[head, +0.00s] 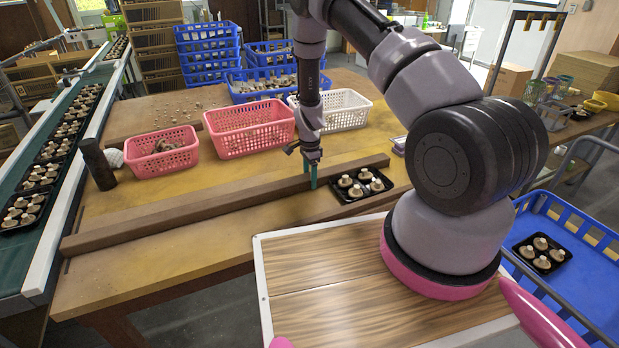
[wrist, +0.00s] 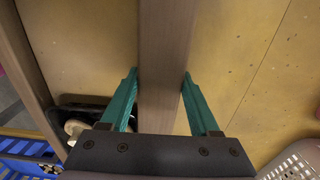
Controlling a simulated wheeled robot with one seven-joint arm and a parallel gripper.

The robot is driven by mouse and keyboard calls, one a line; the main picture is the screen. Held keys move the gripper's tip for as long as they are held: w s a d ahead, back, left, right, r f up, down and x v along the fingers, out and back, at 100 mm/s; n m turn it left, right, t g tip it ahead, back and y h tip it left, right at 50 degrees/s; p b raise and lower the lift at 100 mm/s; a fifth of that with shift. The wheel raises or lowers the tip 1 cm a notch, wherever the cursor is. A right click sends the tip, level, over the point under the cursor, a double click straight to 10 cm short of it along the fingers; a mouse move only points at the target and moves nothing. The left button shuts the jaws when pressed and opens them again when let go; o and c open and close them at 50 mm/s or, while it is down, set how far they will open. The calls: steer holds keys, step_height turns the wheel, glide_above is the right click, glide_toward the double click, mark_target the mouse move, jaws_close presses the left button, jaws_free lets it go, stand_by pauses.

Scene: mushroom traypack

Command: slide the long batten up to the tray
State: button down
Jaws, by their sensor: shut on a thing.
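The long batten (head: 190,208) is a straight brown wooden bar lying across the table, from the near left to beside the tray. The tray (head: 345,197) is black, holds several mushrooms and lies on the near side of the batten's right end. My gripper (head: 312,180) points down with its teal fingers on both sides of the batten, shut on it. In the wrist view the batten (wrist: 165,50) runs between the fingers.
Two pink baskets (head: 166,165) and a white basket (head: 352,123) stand beyond the batten. A dark cylinder (head: 97,165) stands at the left. The conveyor (head: 18,250) runs along the left side. A blue crate (head: 585,285) with another mushroom tray is at right. Table before the batten is largely clear.

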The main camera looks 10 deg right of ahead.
steer(key=shift+c, duration=0.6)
jaws_free()
step_height(320, 180, up, 11)
steer(key=shift+f, duration=0.1)
